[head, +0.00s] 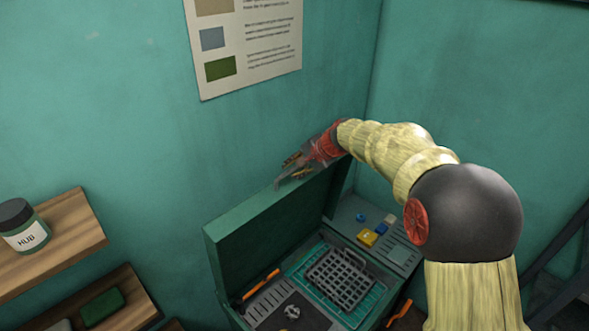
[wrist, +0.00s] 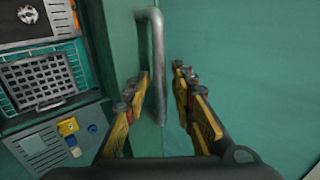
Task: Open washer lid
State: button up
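The washer's green lid (head: 262,232) stands raised at the back left of the washer in the head view. Its inside with the metal basket (head: 340,278) is exposed. A grey bar handle (wrist: 156,42) on the lid (wrist: 116,45) shows in the wrist view. My gripper (head: 293,172) is at the lid's upper edge. In the wrist view my gripper (wrist: 161,80) is open, with a finger on each side of the handle. The handle lies nearer the left finger; whether they touch is unclear.
A side panel (head: 392,238) with blue and yellow parts lies right of the basket. An orange-handled tool (head: 262,283) lies at the washer's left. Wooden shelves (head: 70,243) with a jar (head: 22,228) are at the left. A green wall stands close behind the lid.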

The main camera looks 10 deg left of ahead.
jog(key=shift+f, duration=0.1)
jog(key=v, duration=1.2)
jog(key=shift+f, duration=0.1)
jog(key=s+d+f+n+h+b, duration=0.2)
jog(key=s+d+f+b, duration=0.5)
jog(key=s+f+b, duration=0.4)
jog(key=s+d+f+n+h+b, duration=0.2)
jog(key=s+d+f+b, duration=0.5)
jog(key=s+f+b, duration=0.5)
jog(key=s+d+f+n+h+b, duration=0.2)
jog(key=s+d+f+b, duration=0.5)
jog(key=s+f+b, duration=0.4)
jog(key=s+f+n, duration=0.1)
jog(key=s+f, duration=0.2)
jog(key=s, duration=0.3)
jog(key=shift+s+d+f+n+t+b, duration=0.2)
jog(key=shift+s+d+n+t+b, duration=0.1)
jog(key=shift+d+b, duration=0.1)
